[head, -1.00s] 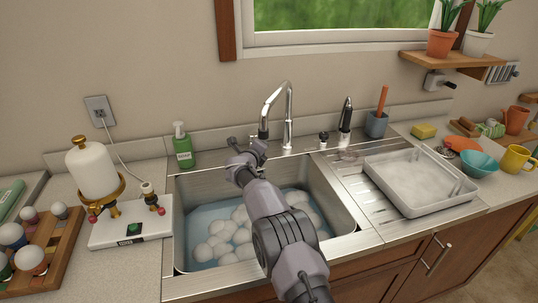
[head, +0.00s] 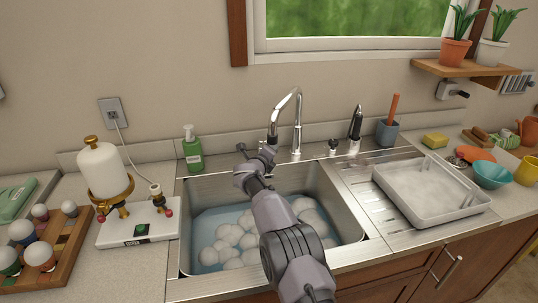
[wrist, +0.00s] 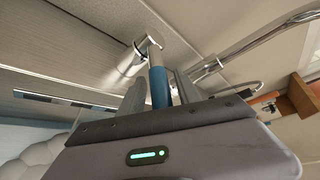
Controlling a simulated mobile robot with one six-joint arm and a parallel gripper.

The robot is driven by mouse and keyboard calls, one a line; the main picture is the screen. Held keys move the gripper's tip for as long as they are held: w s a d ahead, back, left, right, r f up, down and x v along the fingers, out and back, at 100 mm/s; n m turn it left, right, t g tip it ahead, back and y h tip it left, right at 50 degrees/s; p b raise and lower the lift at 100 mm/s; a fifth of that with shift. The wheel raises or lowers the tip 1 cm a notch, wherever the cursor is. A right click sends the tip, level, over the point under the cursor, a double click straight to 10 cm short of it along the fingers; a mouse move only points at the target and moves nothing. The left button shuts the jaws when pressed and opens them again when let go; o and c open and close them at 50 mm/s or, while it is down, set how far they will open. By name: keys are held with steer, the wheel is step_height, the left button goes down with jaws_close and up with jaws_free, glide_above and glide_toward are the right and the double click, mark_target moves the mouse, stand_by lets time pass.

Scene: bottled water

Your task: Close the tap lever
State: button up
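The chrome tap (head: 297,110) stands behind the sink, with its curved spout over the basin. My gripper (head: 254,150) is at the left of the spout end, over the back of the sink. In the wrist view, a chrome fitting (wrist: 132,60) carries a thin lever with a blue end (wrist: 159,92). The blue end reaches in between the two grey fingers of my gripper (wrist: 158,88). The fingers stand apart, one on each side of it; I cannot tell whether either touches. The lever is not distinct in the head view.
White round objects lie in water in the sink (head: 345,225). A green soap bottle (head: 193,152) stands at its back left. A white burner unit (head: 140,233) is left, a grey tray (head: 475,207) right. A black-handled fixture (head: 355,130) stands behind the drainboard.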

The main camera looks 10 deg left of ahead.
steer(key=shift+s+r+p, duration=0.3)
steer(key=shift+s, duration=0.1)
steer(key=p+v, duration=0.2)
steer(key=v, duration=1.4)
steer(key=shift+s+p, duration=0.3)
steer(key=shift+p, duration=0.05)
